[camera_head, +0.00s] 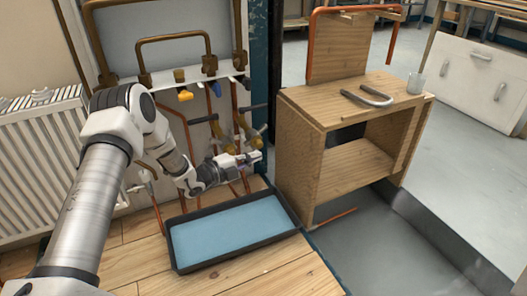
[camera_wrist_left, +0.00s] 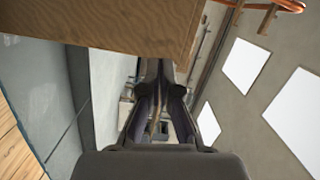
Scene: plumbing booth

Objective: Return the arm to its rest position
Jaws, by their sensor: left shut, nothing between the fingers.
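My left arm comes in from the left in the head view, and its gripper (camera_head: 247,159) is held above the far right end of the blue-bottomed tray, in front of the copper pipes. In the left wrist view the gripper (camera_wrist_left: 157,92) points ahead with its fingers shut and nothing held. A wooden surface (camera_wrist_left: 120,25) fills the top of that view. My right gripper does not show in either view.
A black-rimmed tray (camera_head: 181,268) lies on the wooden floor. A wooden bench (camera_head: 300,150) stands to the right with a U-shaped metal piece (camera_head: 368,98) and a glass (camera_head: 416,84) on top. A white radiator (camera_head: 40,165) is at the left. Copper pipes (camera_head: 188,135) run behind the arm.

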